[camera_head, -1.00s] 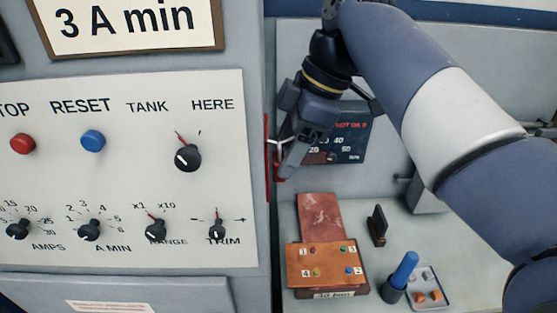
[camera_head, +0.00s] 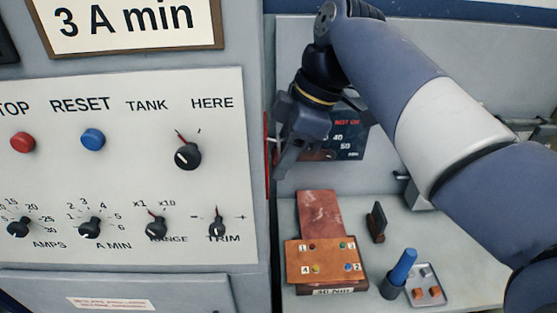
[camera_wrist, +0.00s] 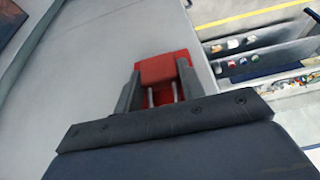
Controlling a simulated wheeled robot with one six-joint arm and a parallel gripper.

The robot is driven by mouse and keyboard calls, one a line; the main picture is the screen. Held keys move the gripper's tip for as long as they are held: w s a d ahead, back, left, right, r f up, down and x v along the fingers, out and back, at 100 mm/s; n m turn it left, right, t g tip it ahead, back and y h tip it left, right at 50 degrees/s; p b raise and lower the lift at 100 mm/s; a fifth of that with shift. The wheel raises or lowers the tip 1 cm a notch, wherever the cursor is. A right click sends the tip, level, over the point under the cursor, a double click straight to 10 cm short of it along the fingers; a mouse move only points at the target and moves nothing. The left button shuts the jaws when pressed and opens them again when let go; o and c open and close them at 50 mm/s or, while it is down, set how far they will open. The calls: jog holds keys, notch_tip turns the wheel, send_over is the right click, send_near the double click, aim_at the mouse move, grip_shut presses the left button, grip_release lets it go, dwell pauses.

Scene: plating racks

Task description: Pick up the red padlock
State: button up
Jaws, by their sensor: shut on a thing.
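The red padlock (camera_wrist: 164,68) shows in the wrist view between the two fingers of my gripper (camera_wrist: 158,88). Its red body lies at and just beyond the fingertips, and two pale shackle bars run back between the fingers. My gripper is shut on it. In the head view my gripper (camera_head: 280,172) is beside the right edge of the control cabinet, and the padlock cannot be made out clearly there. I cannot tell whether the padlock touches the cabinet.
The control cabinet (camera_head: 130,255) with knobs and buttons fills the left. Right of it, a bench holds an orange board (camera_head: 322,261), a dark upright block (camera_head: 377,222), a blue-handled tool (camera_head: 404,266) and a small tray (camera_head: 422,271). A dark display panel (camera_head: 350,140) stands behind my gripper.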

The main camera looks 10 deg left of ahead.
jog(key=shift+c, duration=0.6)
jog(key=shift+r, duration=0.1)
jog(key=shift+r, duration=0.45)
jog(key=w+d+b, duration=0.3)
jog(key=w+d, duration=0.1)
jog(key=d, duration=1.3)
jog(key=shift+d+r, duration=0.2)
jog(key=shift+d, duration=0.05)
jog(key=shift+w+d+f, duration=0.2)
jog(key=shift+d, duration=0.2)
